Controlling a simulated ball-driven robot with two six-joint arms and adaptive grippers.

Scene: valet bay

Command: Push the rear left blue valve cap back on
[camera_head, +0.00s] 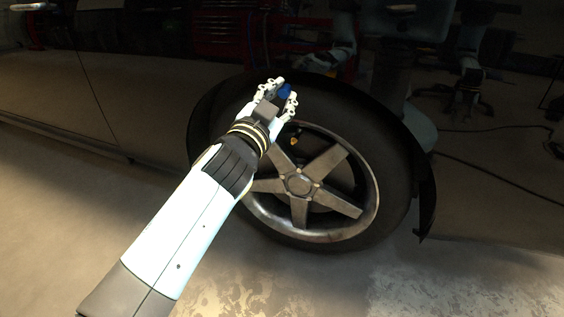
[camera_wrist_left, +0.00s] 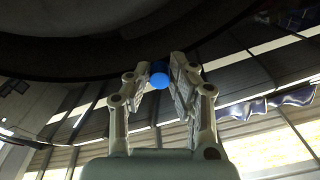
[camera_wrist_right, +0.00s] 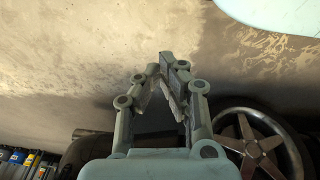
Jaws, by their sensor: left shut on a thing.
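The blue valve cap (camera_head: 284,91) is between the fingertips of my left gripper (camera_head: 281,94), over the upper edge of the car's wheel tyre. The left wrist view also shows the blue cap (camera_wrist_left: 159,78) clasped by the left gripper (camera_wrist_left: 160,74), with the dark tyre just beyond. The wheel (camera_head: 300,186) has silver spokes. A small orange-gold spot (camera_head: 295,141) shows near the upper rim, below the gripper; I cannot tell if it is the valve stem. My right gripper (camera_wrist_right: 160,66) shows only in its own wrist view, its tips close together with nothing seen between them.
The dark, glossy car body (camera_head: 140,90) stands behind and around the wheel and mirrors the room. The concrete floor (camera_head: 60,220) is clear in front. The right wrist view shows a spoked wheel (camera_wrist_right: 258,142) at lower right and several bottles (camera_wrist_right: 18,162) at lower left.

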